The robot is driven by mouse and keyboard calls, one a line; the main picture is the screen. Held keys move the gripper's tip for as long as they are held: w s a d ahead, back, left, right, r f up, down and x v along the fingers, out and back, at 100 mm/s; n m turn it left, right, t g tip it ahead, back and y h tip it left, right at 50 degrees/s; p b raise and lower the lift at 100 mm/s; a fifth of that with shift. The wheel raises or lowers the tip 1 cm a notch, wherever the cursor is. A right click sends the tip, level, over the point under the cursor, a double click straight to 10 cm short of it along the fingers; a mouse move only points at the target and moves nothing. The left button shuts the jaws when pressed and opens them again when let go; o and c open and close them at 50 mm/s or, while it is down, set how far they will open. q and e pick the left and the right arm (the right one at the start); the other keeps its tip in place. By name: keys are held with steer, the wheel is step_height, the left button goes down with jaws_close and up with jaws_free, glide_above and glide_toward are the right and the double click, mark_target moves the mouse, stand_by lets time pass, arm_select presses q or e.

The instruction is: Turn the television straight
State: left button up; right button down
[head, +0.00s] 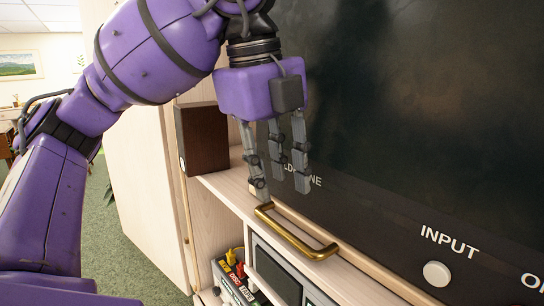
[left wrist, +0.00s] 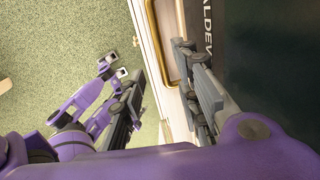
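The television (head: 420,120) is a large dark screen filling the right of the head view, set at a slant to me. Its lower bezel carries lettering, the word INPUT and a round pale button (head: 436,274). A brass bar handle (head: 295,234) runs along its lower edge; it also shows in the left wrist view (left wrist: 162,45). My left gripper (head: 280,188) points down in front of the screen, just above the handle's left end. In the left wrist view its fingers (left wrist: 155,85) are spread apart with nothing held between them.
A pale wooden cabinet (head: 215,180) stands beneath the television. A brown speaker box (head: 203,138) sits at its left. Devices with red and yellow plugs (head: 237,271) stand on the shelf below. Green carpet (head: 120,255) lies open to the left.

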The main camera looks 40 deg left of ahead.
arm_select(q)
steer(key=shift+s+r, duration=0.15)
steer(key=shift+r, duration=0.7)
steer(key=shift+s+r, duration=0.15)
steer(key=shift+r, duration=0.65)
steer(key=shift+a, duration=0.1)
steer(key=shift+f, duration=0.1)
